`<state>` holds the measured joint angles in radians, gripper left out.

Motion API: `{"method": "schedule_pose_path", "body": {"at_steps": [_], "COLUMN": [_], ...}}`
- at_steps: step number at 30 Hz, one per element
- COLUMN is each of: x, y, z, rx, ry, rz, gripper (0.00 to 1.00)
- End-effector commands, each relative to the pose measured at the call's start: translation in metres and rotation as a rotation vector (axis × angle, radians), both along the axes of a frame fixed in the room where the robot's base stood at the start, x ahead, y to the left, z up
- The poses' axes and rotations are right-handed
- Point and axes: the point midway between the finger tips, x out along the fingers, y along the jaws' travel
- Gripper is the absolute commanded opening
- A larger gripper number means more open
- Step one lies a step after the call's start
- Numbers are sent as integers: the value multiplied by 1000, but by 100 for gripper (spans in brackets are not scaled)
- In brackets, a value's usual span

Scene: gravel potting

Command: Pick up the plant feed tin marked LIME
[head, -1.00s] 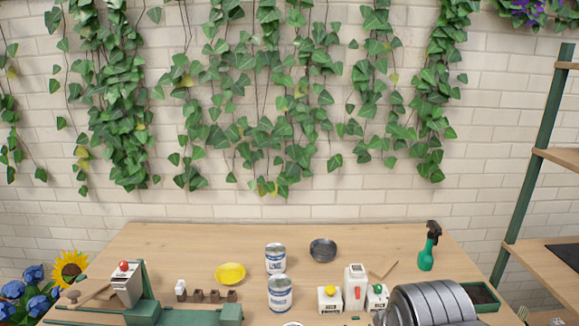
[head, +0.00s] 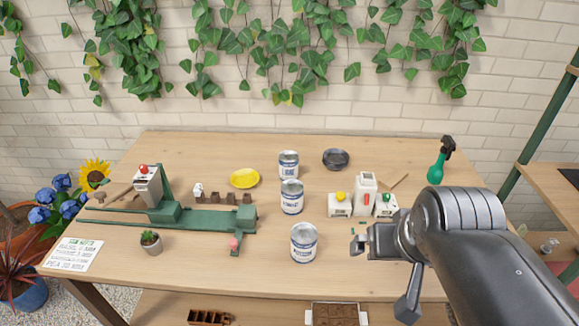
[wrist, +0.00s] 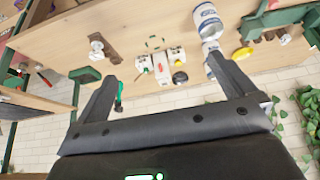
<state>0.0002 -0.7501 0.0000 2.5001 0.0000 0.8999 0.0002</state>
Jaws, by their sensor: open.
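Three white and blue tins stand upright in a rough column on the bench: a far tin (head: 289,165), a middle tin (head: 291,197) and a near tin (head: 303,244). Their label words are too small for me to read surely, so I cannot tell which is LIME. My gripper (head: 357,241) is right of the near tin, apart from it and empty. In the wrist view, its two fingers are spread (wrist: 161,68). One tin (wrist: 207,22) shows beyond the right finger, and another is partly hidden behind that finger.
White boxes (head: 365,192) with coloured tops stand behind my gripper. A dark bowl (head: 336,158), yellow dish (head: 245,178) and green spray bottle (head: 440,162) are farther back. A green press-like device (head: 205,217) and small potted plant (head: 151,242) stand left. Bare wood surrounds the near tin.

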Motion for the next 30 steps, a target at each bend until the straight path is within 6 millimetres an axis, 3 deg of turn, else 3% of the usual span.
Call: {"method": "schedule_pose_path", "body": {"at_steps": [10, 14, 22, 26, 30], "x": [0, 0, 3, 23, 63], "y": [0, 0, 1, 4, 11], "z": [0, 0, 2, 11, 27], "rx": [0, 0, -1, -9, -24], "ry": [0, 0, 1, 8, 19], "rz": [0, 0, 4, 23, 61], "gripper": [100, 90, 90, 90, 90]}}
